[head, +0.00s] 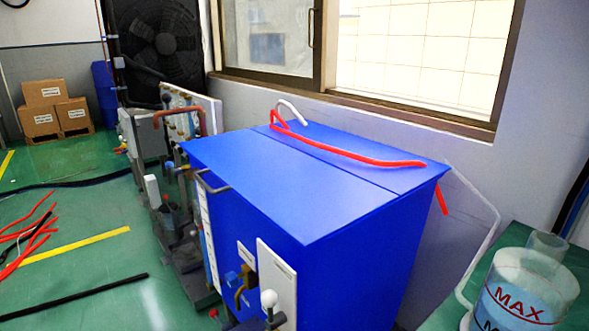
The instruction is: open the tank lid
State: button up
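The blue tank (350,260) stands in the middle of the head view. Its flat blue lid (290,175) lies level on top and looks closed. A seam separates the lid from a narrow strip at the back of the top. A grey bar handle (211,184) sticks out at the left edge of the lid. My gripper is not in view.
A red hose (345,155) lies across the back of the tank top. Pipes and valves (180,240) stand close along the tank's left side. A clear container marked MAX (525,290) is at the right. Hoses (85,298) lie on the green floor.

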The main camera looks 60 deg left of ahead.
aim_at(311, 200)
jog(key=u, duration=2.8)
